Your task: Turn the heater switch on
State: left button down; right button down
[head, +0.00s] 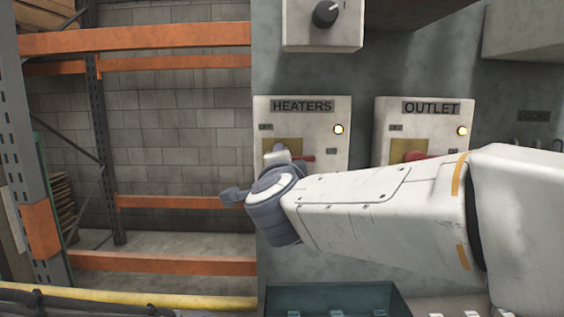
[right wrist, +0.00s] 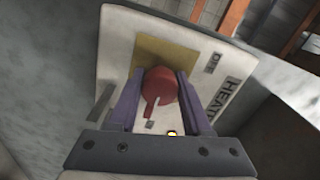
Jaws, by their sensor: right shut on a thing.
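The heaters switch box (head: 340,107) is a pale panel on the grey wall, with a small yellow light (head: 338,129) glowing. My right gripper (head: 281,153) is at the switch on its front. In the right wrist view, the two purple fingers (right wrist: 158,85) are shut on the round red switch knob (right wrist: 160,84), one on each side. The knob's red lever (head: 302,157) points right in the head view, towards the small label (head: 331,150) at the right. My gripper hides part of the knob in the head view. My left gripper is not in view.
A similar outlet box (head: 440,120), with a red knob and lit light, is right of the heaters box, partly behind my right arm. A box with a black knob (head: 325,14) is above. Orange shelving (head: 180,203) stands left; a teal tray (head: 330,297) is below.

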jog(key=shift+c, duration=1.7)
grip_release()
jog(key=s, duration=1)
jog(key=shift+s, duration=0.3)
jog(key=shift+f, duration=0.1)
